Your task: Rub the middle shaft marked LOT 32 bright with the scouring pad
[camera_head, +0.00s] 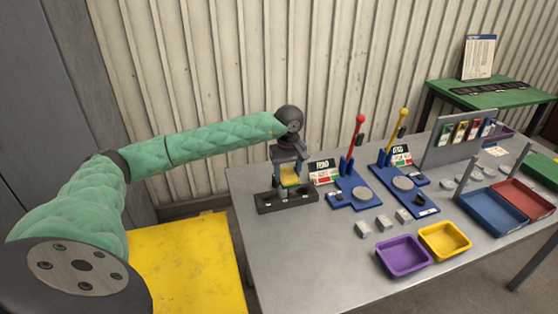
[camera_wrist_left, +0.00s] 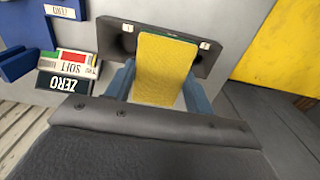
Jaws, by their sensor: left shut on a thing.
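My left gripper (camera_head: 289,179) is shut on the scouring pad (camera_head: 290,175), which is yellow with a thin green edge. The pad also shows in the left wrist view (camera_wrist_left: 163,70), between the blue-grey fingers. The gripper is over a dark holder (camera_head: 287,203) with round recesses and small white labels, near the table's left end. The holder is beyond the pad in the wrist view (camera_wrist_left: 202,58); I cannot tell whether they touch. Several small grey pieces (camera_head: 383,222) stand at the table's front. I cannot make out which thing is the LOT 32 shaft. My right gripper is not in view.
Two blue stands (camera_head: 353,191) with red and yellow levers are right of the gripper. Purple (camera_head: 404,256) and yellow (camera_head: 445,241) trays are in front. The grey table's (camera_head: 300,255) front left is clear.

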